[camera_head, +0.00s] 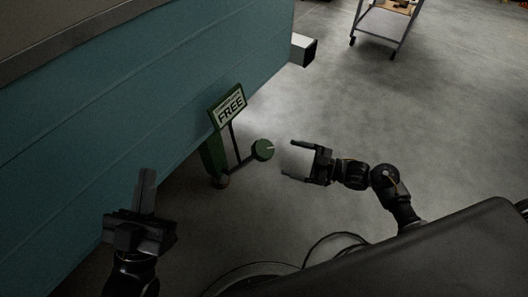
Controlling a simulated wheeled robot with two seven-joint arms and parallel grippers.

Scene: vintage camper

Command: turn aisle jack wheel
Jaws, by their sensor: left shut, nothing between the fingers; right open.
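The jack (213,155) is a green post standing on the floor beside the teal camper wall. A sign reading FREE (229,106) is fixed at its top. A small round green wheel or knob (263,150) shows on its right side, joined by a dark rod. My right gripper (286,160) is open, its fingers pointing left toward the green wheel, with a small gap between them in the picture. My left gripper (146,182) is shut and empty, pointing up in front of the camper wall, left of the jack.
The teal camper side (120,130) fills the left. A square metal tube end (304,49) juts out from it beyond the jack. A wheeled cart (384,22) stands at the back right. The grey floor between the jack and the cart is clear.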

